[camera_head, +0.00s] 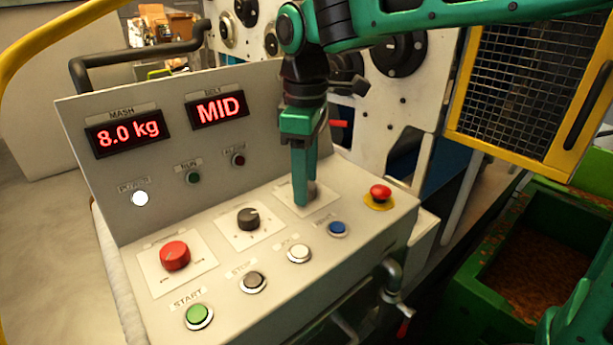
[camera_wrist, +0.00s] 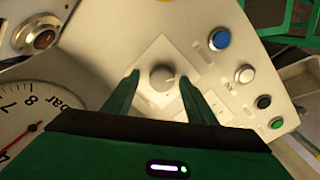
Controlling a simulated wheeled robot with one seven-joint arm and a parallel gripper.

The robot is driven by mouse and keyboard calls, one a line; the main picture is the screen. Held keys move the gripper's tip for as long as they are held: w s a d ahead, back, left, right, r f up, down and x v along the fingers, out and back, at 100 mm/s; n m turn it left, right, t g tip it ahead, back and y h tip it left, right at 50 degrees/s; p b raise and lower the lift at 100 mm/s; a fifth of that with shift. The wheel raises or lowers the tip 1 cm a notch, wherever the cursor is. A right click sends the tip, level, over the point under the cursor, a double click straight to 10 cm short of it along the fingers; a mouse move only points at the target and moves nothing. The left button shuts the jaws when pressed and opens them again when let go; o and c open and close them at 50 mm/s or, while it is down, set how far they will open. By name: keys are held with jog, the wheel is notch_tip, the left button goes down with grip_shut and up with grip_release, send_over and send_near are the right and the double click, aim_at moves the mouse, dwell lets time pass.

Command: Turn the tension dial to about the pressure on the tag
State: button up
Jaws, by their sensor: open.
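In the head view the same dial (camera_head: 314,189) is largely hidden behind my gripper (camera_head: 303,203). My gripper is open, pointing down, its fingers on either side of the dial in the wrist view (camera_wrist: 160,76). I cannot tell whether they touch it. A white pressure gauge (camera_wrist: 35,112) marked "bar" is cut off at the left, with 7 and 8 legible and a red needle partly visible. I cannot make out a tag with a pressure.
The panel holds a red knob (camera_head: 174,256), a black knob (camera_head: 248,219), several push buttons and a red emergency stop (camera_head: 380,193) right of my gripper. Displays read "8.0 kg" (camera_head: 124,134) and "MID" (camera_head: 218,109). A yellow-framed mesh guard (camera_head: 535,75) stands at right.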

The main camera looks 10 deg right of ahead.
jog(key=c, duration=1)
jog(key=shift+c, duration=0.2)
jog(key=shift+w+m, duration=0.15)
jog(key=shift+m, duration=0.45)
jog(key=o, duration=1)
jog(key=shift+d, duration=0.1)
jog(key=shift+o, duration=0.2)
jog(key=shift+r, duration=0.1)
